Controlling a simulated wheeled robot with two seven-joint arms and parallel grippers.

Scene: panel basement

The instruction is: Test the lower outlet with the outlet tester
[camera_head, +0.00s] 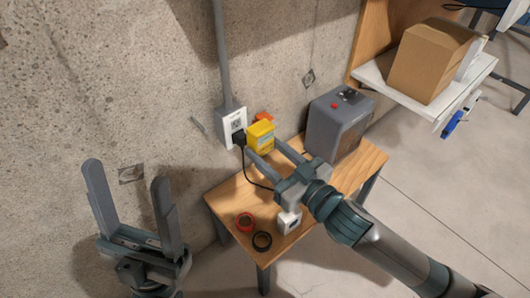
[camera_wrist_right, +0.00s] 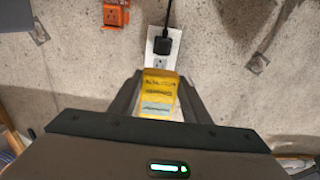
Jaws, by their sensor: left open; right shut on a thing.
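The outlet tester (camera_head: 262,136) is a yellow box with a pale label. My right gripper (camera_head: 263,147) is shut on it, just right of the outlet plate; in the right wrist view the tester (camera_wrist_right: 158,92) sits between the fingers. I cannot tell whether it touches the wall. The white outlet plate (camera_head: 228,122) is on the concrete wall under a conduit. A black plug (camera_head: 239,138) with a hanging cord sits in its lower socket. The upper socket is free; it shows in the right wrist view (camera_wrist_right: 171,64), which looks upside down. My left gripper (camera_head: 131,208) is open and empty.
An orange box (camera_wrist_right: 115,14) is on the wall beside the plate. The wooden table (camera_head: 222,198) below holds a grey box (camera_head: 338,122), a red ring (camera_head: 245,222), a black ring (camera_head: 262,240) and a small white item (camera_head: 289,221). A cardboard box (camera_head: 430,60) sits on a shelf.

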